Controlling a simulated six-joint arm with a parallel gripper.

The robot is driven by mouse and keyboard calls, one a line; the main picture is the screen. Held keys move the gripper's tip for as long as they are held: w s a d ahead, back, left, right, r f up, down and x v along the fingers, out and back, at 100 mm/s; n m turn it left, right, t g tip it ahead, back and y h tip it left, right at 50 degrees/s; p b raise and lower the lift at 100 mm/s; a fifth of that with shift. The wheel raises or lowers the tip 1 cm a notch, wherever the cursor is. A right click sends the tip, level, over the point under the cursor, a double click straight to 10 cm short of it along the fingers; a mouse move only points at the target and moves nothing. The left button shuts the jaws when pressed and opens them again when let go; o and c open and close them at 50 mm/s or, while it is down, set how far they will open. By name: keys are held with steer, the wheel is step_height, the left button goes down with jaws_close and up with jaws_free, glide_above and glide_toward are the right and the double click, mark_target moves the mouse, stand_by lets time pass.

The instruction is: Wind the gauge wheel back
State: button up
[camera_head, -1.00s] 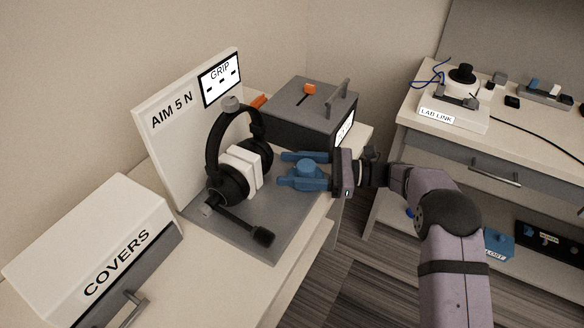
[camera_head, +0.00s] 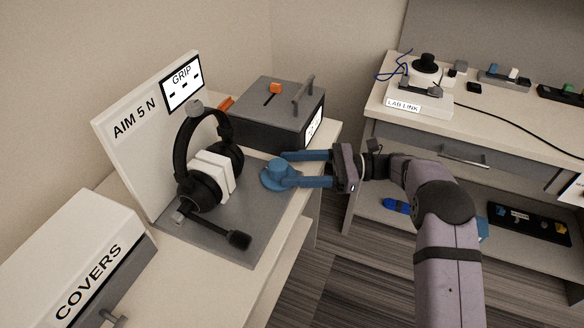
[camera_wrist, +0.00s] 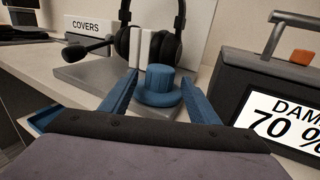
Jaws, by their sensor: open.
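A blue wheel with a raised hub (camera_head: 279,172), which looks like the gauge wheel, stands at the right edge of a grey base plate (camera_head: 250,213). It also shows in the wrist view (camera_wrist: 160,88). A black headset (camera_head: 183,160) stands upright on the plate, with white blocks (camera_head: 215,172) between its ear cups. My gripper (camera_head: 291,168) is open, with its blue fingers pointing left at the wheel. In the wrist view, the fingertips lie to either side of the wheel in the picture; I cannot tell if they touch it. The display reading "GRIP" (camera_head: 182,85) shows dashes.
A white board (camera_head: 130,150) reading "AIM 5 N" stands behind the headset. A grey box (camera_head: 270,115) with a handle and orange slider is behind the wheel; its screen (camera_wrist: 285,120) shows 70 %. A "COVERS" box (camera_head: 85,245) is front left. A second bench (camera_head: 490,135) stands right.

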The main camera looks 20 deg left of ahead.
steer(key=s+a+r+n+g+h+p, duration=0.1)
steer(key=s+a+r+p, duration=0.15)
steer(key=r+p, duration=0.9)
steer(key=s+a+r+p, duration=0.2)
steer(key=s+r+p, duration=0.2)
steer(key=r+p, duration=0.75)
steer(key=m+t+h+p, duration=0.3)
steer(key=m+t+h, duration=0.3)
steer(key=t, duration=0.3)
glide_toward(278, 164)
steer(key=x, duration=0.3)
steer(key=shift+p+x, duration=0.85)
steer(key=shift+x, duration=2.8)
steer(key=shift+c, duration=0.2)
steer(key=c, duration=1)
